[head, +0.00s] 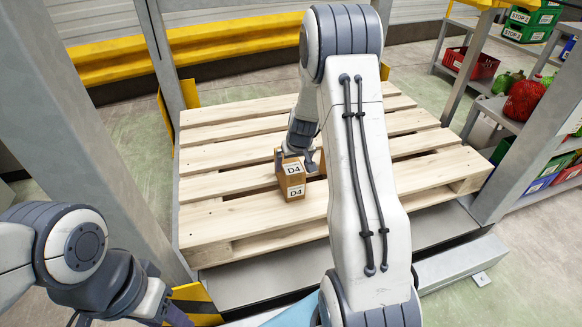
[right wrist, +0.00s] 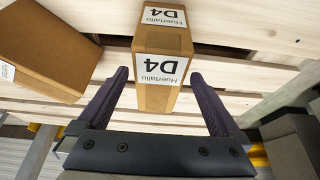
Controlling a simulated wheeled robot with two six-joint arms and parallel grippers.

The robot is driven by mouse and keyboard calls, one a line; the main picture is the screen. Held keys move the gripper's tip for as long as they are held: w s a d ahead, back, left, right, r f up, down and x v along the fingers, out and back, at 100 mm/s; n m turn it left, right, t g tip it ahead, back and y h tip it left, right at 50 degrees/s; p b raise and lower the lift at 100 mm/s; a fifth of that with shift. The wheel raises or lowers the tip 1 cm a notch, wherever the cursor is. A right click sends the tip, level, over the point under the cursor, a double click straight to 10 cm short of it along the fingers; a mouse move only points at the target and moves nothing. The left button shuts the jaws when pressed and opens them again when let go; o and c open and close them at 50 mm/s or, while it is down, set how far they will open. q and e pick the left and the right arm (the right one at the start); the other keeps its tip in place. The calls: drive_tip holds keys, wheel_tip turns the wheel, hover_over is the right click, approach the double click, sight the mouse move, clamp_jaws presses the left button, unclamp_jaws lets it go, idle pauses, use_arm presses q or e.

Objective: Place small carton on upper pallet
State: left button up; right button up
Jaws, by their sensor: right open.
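A small brown carton (head: 291,180) with white D4 labels stands on the wooden pallet (head: 225,215), near the middle of its front half. In the right wrist view the carton (right wrist: 163,90) sits between the two dark fingers of my right gripper (right wrist: 158,80). The fingers are open, with gaps beside the carton. In the head view my right gripper (head: 282,155) is at the carton's far side, partly hidden by my arm. My left gripper (head: 140,303) is low at the left, apart from the pallet, its jaws cut off by the frame edge.
A second brown carton (right wrist: 40,50) lies on the slats at left in the right wrist view. Grey posts (head: 95,120) flank the pallet. Shelves at right hold red (head: 470,62) and green crates (head: 528,30). Much of the pallet is bare.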

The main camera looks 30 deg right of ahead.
drive_tip(key=p+v, duration=0.1)
drive_tip(key=v, duration=0.3)
drive_tip(key=shift+s+r, duration=0.1)
drive_tip(key=shift+r, duration=0.15)
drive_tip(key=s+a+r+n+g+y, duration=0.15)
drive_tip(key=s+a+r, duration=0.25)
drive_tip(key=a, duration=0.7)
drive_tip(key=s+a+r+n+y, duration=0.1)
drive_tip(key=s+a+r+n, duration=0.25)
drive_tip(key=a, duration=0.85)
drive_tip(key=s+a+r+n+g, duration=0.1)
drive_tip(key=s+a, duration=0.3)
drive_tip(key=s, duration=0.7)
drive_tip(key=s+a+r+n+g, duration=0.2)
drive_tip(key=s+a+r+n, duration=0.1)
drive_tip(key=s, duration=0.9)
drive_tip(key=shift+a+n, duration=0.6)
